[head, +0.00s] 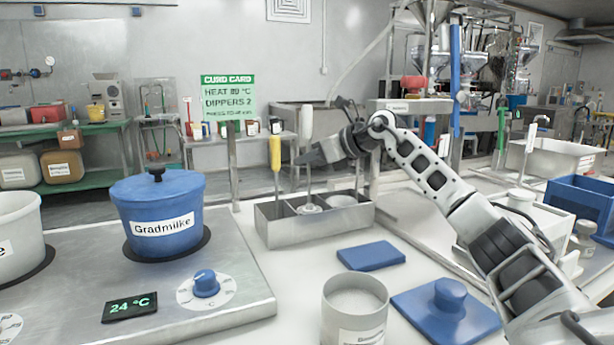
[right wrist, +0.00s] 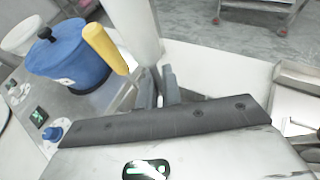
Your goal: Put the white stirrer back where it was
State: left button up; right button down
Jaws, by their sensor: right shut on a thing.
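The white stirrer (head: 306,122) is upright, with a white handle, a thin rod and a round pale disc at its lower end. The disc shows in or just over the middle compartment of the metal holder (head: 290,233); I cannot tell if it touches the bottom. My right gripper (head: 308,157) is shut on the stirrer below its handle, coming from the right. In the right wrist view the white stirrer's handle (right wrist: 133,28) rises above the fingers (right wrist: 162,90). A yellow-handled tool (head: 275,152) stands in the holder's left compartment. My left gripper is out of view.
A blue pot (head: 158,215) labelled Gradmilke sits on the hotplate (head: 235,285) at the left, whose display reads 24 °C. A blue slab (head: 371,256), a white canister (head: 354,300) and a blue lid (head: 445,308) are in front of the holder. A green card (head: 229,98) stands behind.

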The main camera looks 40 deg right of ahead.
jog(key=f, duration=0.2)
jog(key=f+b, duration=0.1)
jog(key=shift+w+d+f, duration=0.2)
jog(key=shift+w+d, duration=0.05)
jog(key=shift+w, duration=0.15)
jog(key=shift+f, duration=0.3)
jog(key=shift+r, duration=0.1)
jog(key=shift+f, duration=0.2)
jog(key=c, duration=1.6)
grip_release()
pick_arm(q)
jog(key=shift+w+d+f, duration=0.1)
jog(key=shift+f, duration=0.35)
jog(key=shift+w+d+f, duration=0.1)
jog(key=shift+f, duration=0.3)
